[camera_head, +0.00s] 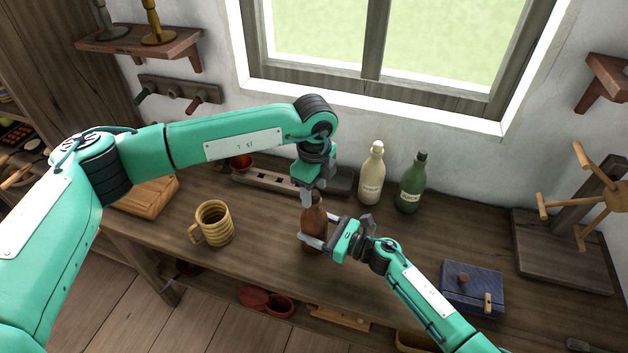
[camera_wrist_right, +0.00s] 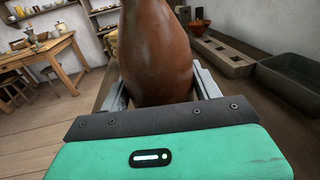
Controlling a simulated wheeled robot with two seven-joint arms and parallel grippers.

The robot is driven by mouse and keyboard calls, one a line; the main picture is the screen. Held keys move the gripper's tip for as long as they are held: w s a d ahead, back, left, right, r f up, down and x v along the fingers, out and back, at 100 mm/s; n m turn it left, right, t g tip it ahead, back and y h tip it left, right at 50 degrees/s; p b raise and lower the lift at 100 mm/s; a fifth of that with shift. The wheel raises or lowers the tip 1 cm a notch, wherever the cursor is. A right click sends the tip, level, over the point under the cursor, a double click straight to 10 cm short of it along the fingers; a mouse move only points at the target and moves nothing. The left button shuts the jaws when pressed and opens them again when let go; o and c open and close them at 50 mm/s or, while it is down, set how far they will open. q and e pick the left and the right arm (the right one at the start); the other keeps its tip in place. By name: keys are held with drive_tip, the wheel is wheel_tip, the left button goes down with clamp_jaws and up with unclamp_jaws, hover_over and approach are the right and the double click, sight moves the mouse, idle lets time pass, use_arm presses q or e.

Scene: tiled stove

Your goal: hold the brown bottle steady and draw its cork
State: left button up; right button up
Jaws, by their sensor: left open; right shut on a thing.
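The brown bottle (camera_head: 313,226) stands upright near the middle of the wooden bench, and its body fills the upper middle of the right wrist view (camera_wrist_right: 158,50). My right gripper (camera_head: 318,231) comes in from the right and is shut on the bottle's body, one finger on each side. My left gripper (camera_head: 309,192) points down right over the bottle's top, its jaws open around the mouth area. The cork cannot be made out, as the left gripper's fingers cover that spot. The bottle's top is also outside the right wrist view.
A cream bottle (camera_head: 372,176) and a green bottle (camera_head: 412,184) stand behind to the right. A yellow mug (camera_head: 213,224) is to the left. A blue box (camera_head: 472,289) sits at the front right. A long holder (camera_head: 265,182) lies behind the brown bottle.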

sight(314, 193)
use_arm(q)
clamp_jaws()
idle(0.4)
drive_tip(key=shift+r, duration=0.15)
drive_tip(key=shift+r, duration=2.05)
drive_tip(key=shift+r, duration=2)
use_arm(e)
drive_tip(key=o, duration=1.5)
